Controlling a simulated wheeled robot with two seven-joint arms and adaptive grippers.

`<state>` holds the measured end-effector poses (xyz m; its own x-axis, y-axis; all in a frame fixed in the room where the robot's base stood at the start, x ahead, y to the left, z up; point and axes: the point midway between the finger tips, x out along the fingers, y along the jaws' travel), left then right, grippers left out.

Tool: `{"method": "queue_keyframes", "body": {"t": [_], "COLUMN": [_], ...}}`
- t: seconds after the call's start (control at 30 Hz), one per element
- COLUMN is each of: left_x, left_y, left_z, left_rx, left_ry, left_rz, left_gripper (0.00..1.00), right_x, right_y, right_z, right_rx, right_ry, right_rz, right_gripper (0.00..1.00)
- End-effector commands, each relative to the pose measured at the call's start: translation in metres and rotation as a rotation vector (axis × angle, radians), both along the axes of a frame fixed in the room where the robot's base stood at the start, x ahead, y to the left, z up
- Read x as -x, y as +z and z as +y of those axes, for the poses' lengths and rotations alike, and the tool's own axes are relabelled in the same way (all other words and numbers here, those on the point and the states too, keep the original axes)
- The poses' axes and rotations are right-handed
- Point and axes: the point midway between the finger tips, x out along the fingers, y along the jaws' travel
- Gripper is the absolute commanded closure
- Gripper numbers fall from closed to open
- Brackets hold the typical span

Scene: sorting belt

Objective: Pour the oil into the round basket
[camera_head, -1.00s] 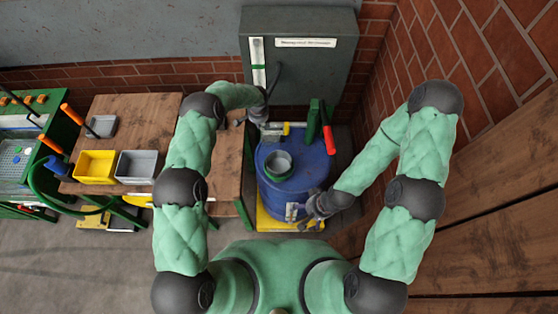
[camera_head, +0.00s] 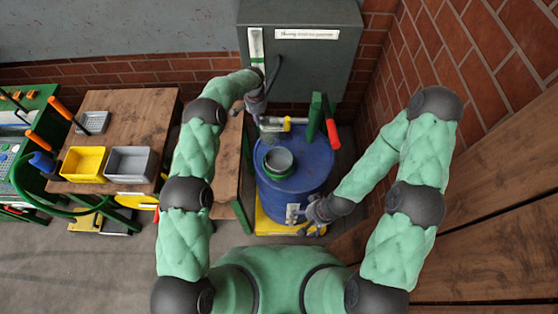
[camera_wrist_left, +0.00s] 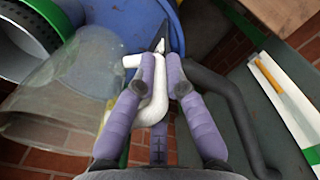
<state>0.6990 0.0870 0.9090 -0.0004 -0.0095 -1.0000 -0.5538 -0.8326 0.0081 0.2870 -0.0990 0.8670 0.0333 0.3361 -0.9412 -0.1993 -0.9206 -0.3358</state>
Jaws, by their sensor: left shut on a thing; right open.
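My left gripper (camera_head: 257,112) is beside the back left of the blue barrel (camera_head: 318,172). In the left wrist view it (camera_wrist_left: 160,65) is shut on the white handle of a clear jug (camera_wrist_left: 62,90). The jug looks tilted; I cannot make out any oil in it. My right gripper (camera_head: 316,220) is open and empty, low by the front right of the barrel.
A grey cabinet (camera_head: 300,70) stands behind the barrel. A red-handled tool (camera_head: 332,130) and a green post (camera_head: 315,112) rise at the barrel's back edge. A wooden table (camera_head: 140,120) with a yellow bin (camera_head: 82,163) and grey bin (camera_head: 129,163) is at left. A brick wall is right.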

Motion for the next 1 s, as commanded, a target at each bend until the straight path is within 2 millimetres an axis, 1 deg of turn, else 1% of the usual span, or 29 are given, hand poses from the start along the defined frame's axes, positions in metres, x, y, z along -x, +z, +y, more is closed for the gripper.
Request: {"method": "queue_keyframes", "body": {"t": [0.1,0.27,0.8,1.0], "left_x": [-0.001,-0.001,-0.001,0.000], "left_y": [0.000,0.006,0.058,0.060], "left_z": [0.000,0.000,-0.001,0.000], "left_rx": [0.003,0.005,0.006,0.005], "left_ry": [-0.001,-0.002,-0.002,-0.002], "left_rz": [0.006,0.008,0.010,0.011], "left_gripper": [1.00,1.00,1.00,1.00], "right_x": [0.000,0.000,0.000,0.000], "right_y": [-0.005,-0.003,0.013,0.013], "right_z": [0.000,0.000,0.000,0.000], "right_rx": [0.000,0.000,0.000,0.000], "right_ry": [0.000,0.000,0.000,0.000], "right_rz": [0.000,0.000,0.000,0.000], "right_gripper": [0.08,0.08,0.08,0.08]}}
